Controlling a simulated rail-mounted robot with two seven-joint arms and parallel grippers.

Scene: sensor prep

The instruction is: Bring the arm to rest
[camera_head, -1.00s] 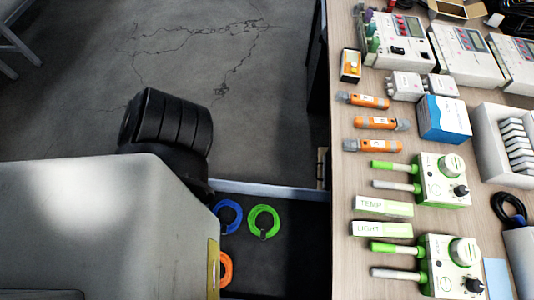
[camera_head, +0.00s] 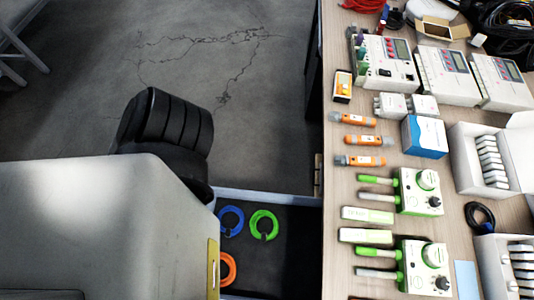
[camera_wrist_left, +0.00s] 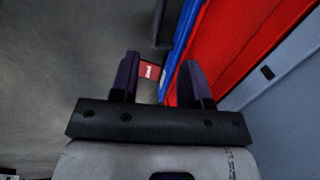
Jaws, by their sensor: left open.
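My left gripper (camera_wrist_left: 160,82) shows in the left wrist view with its two dark fingers apart and nothing visible between them. Beyond the fingers are a red panel with a blue edge and a small red label; I cannot tell how far off they are. In the head view a large pale arm link of mine with a black ribbed joint fills the lower left. Neither gripper shows in the head view.
A wooden bench (camera_head: 345,205) on the right holds green-and-white sensor units (camera_head: 420,190), orange tubes (camera_head: 365,140), a blue box (camera_head: 425,137) and grey meters (camera_head: 385,62). Blue (camera_head: 231,219), green (camera_head: 264,224) and orange rings lie on a dark surface beside it. Open floor (camera_head: 220,60) lies beyond.

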